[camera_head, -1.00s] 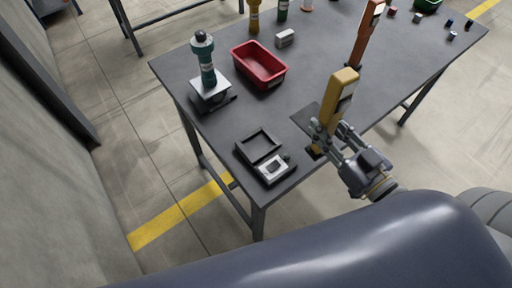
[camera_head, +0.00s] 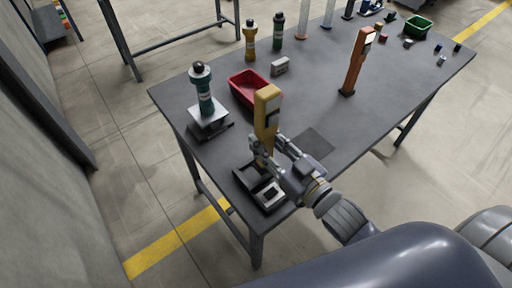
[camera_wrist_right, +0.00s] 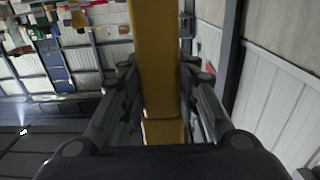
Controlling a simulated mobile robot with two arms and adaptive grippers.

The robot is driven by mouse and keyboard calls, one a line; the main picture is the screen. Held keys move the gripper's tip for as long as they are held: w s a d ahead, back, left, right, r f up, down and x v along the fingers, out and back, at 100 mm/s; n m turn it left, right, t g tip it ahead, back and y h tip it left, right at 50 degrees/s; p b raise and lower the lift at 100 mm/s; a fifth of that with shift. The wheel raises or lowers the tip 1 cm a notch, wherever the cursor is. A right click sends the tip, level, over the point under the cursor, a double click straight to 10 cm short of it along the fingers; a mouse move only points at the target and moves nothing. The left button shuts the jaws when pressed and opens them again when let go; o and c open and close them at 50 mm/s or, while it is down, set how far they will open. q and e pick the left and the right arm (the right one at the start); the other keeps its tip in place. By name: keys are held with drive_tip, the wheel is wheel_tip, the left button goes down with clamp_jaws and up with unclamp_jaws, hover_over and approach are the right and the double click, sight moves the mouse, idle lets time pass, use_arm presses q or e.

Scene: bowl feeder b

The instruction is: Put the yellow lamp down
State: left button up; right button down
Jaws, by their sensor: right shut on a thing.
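The yellow lamp (camera_head: 266,105) stands upright in my right gripper (camera_head: 267,149), which is shut on its lower part. The lamp is near the front left of the dark table (camera_head: 330,85), in front of the red bin in the picture. Its foot is hidden behind the gripper and the black open case, so I cannot tell whether it touches anything. In the right wrist view the yellow lamp body (camera_wrist_right: 158,60) runs between the two fingers (camera_wrist_right: 162,105). My left gripper is not in view.
A black open case (camera_head: 248,180) lies at the front table edge. A red bin (camera_head: 243,86), a teal lamp (camera_head: 203,88) on a silver scale-like base (camera_head: 208,120) and an orange lamp (camera_head: 357,60) stand around. A dark flat mat (camera_head: 316,146) lies bare right of the gripper.

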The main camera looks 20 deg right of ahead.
drive_tip(key=shift+w+a, duration=0.3)
drive_tip(key=shift+a, duration=0.2)
drive_tip(key=shift+w+a, duration=0.3)
drive_tip(key=shift+a, duration=0.2)
drive_tip(key=shift+a+f, duration=0.1)
drive_tip(key=shift+f, duration=1.7)
drive_tip(key=shift+f, duration=0.1)
drive_tip(key=c, duration=1.2)
unclamp_jaws()
drive_tip(key=shift+f, duration=0.1)
drive_tip(key=b+v, duration=0.1)
drive_tip(key=v, duration=0.9)
drive_tip(key=shift+s+b, duration=0.1)
drive_tip(key=shift+b, duration=0.2)
drive_tip(key=shift+v, duration=1)
